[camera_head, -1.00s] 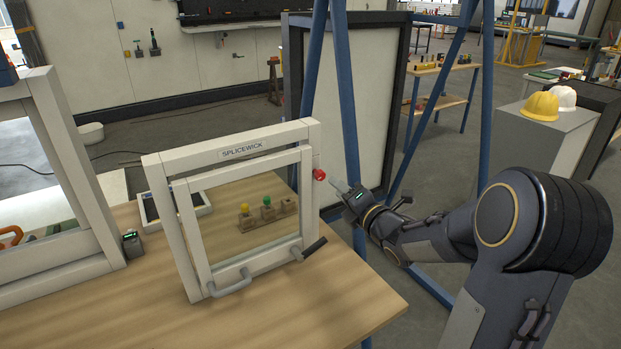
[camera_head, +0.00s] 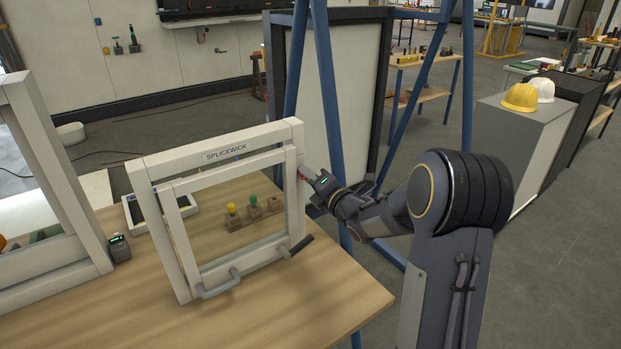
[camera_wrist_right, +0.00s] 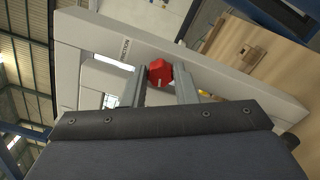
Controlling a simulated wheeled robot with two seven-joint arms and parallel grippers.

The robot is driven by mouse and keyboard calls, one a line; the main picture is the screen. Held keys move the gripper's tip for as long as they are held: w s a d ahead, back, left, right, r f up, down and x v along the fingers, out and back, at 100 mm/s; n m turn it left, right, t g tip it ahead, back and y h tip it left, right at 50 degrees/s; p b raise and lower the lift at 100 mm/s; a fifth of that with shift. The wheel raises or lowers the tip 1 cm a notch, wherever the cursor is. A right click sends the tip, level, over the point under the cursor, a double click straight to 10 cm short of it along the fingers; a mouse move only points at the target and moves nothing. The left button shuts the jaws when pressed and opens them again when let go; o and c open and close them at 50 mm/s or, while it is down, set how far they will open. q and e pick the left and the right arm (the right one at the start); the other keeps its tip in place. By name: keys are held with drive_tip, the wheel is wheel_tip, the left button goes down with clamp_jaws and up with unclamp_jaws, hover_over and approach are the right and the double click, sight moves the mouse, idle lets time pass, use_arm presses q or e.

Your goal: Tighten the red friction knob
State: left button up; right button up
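The red friction knob (camera_wrist_right: 160,73) is on the side of the pale frame labelled SPLICEWICK (camera_head: 225,152). In the head view it is mostly hidden by my right gripper (camera_head: 304,176), which is at the frame's right post. In the right wrist view the two fingers of the right gripper (camera_wrist_right: 162,84) stand apart, one on each side of the knob, close to it. Whether they touch it is hard to tell. My left gripper is not in view.
The frame stands on a wooden table (camera_head: 270,310). It has a grey handle (camera_head: 220,286) and a dark-ended lever (camera_head: 297,245) low down. Blocks with yellow (camera_head: 231,208) and green (camera_head: 253,199) knobs sit behind it. A blue-legged stand (camera_head: 327,95) is behind my right arm.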

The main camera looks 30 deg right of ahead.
drive_tip(key=shift+f+m+b, duration=0.1)
drive_tip(key=shift+m+b, duration=4)
drive_tip(key=o, duration=0.7)
drive_tip(key=s+b, duration=0.1)
drive_tip(key=s, duration=0.6)
drive_tip(key=shift+s+d, duration=0.35)
drive_tip(key=shift+s, duration=0.05)
